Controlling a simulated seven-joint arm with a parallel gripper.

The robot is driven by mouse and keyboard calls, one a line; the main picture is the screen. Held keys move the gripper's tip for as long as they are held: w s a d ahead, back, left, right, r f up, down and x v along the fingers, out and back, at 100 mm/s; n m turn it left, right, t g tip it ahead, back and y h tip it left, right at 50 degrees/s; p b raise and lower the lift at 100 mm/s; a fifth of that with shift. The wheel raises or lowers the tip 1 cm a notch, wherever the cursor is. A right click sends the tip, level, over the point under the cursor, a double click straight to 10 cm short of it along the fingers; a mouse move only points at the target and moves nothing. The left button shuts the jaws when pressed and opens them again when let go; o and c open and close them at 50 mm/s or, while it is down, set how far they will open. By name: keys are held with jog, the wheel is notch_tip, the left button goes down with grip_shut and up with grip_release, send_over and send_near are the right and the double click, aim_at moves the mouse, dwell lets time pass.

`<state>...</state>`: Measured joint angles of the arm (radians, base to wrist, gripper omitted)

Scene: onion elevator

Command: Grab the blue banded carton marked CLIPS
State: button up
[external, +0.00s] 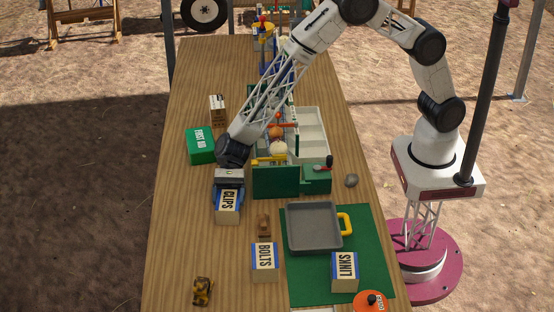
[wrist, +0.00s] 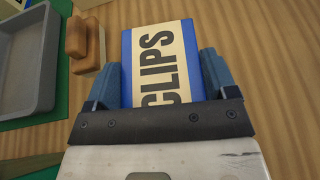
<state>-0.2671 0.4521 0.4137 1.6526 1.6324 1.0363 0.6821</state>
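The carton marked CLIPS (wrist: 160,65) is cream with blue bands along its edges. In the external view the carton (external: 227,207) stands on the wooden table, left of the grey tray. My gripper (external: 228,191) is at the carton, pointing down at it. In the wrist view the blue fingers of my gripper (wrist: 163,75) lie on either side of the carton, very close to its banded sides. I cannot tell whether they press on it. The near end of the carton is hidden behind my gripper's dark bar.
A wooden block (external: 264,224) and grey tray (external: 314,247) lie to the right. A green FIRST AID box (external: 201,146) and green-walled apparatus (external: 275,183) stand behind. The table to the left is clear.

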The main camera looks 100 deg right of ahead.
aim_at(229, 197)
jog(key=shift+c, duration=1.2)
jog(key=shift+r, duration=0.15)
jog(key=shift+r, duration=4.9)
